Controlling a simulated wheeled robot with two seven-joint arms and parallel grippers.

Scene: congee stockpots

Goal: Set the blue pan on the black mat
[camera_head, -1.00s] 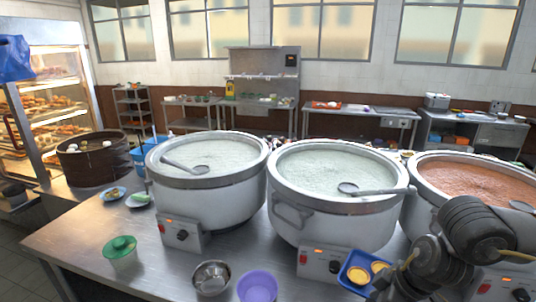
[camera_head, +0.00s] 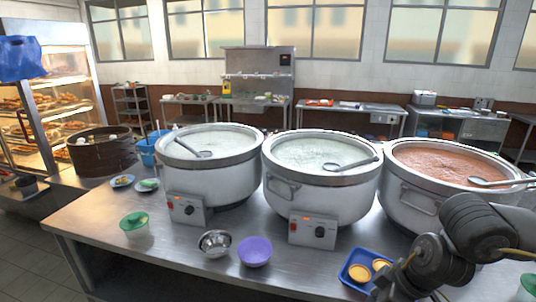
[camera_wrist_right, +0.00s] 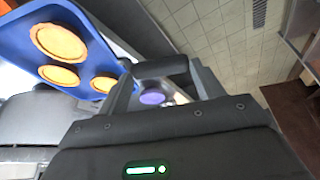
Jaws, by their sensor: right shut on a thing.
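The blue pan (camera_head: 352,276) is a small rectangular tray with round orange-yellow tarts in it, at the lower right of the head view. It also fills the upper left of the right wrist view (camera_wrist_right: 92,20), where several tarts show. My right gripper (camera_head: 386,285) is shut on the pan's edge, with its dark arm coming in from the right. In the wrist view the jaws (camera_wrist_right: 160,68) are at the pan's side. The pan appears at the front edge of the steel counter; its height is unclear. I see no black mat. My left gripper is out of view.
The steel counter (camera_head: 120,222) bears two pots of pale congee (camera_head: 212,185) (camera_head: 322,200) and one of reddish-brown congee (camera_head: 405,203). A purple bowl (camera_head: 254,252), a metal bowl (camera_head: 215,243) and a green-topped bowl (camera_head: 134,224) stand near the front edge. Floor is open at lower left.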

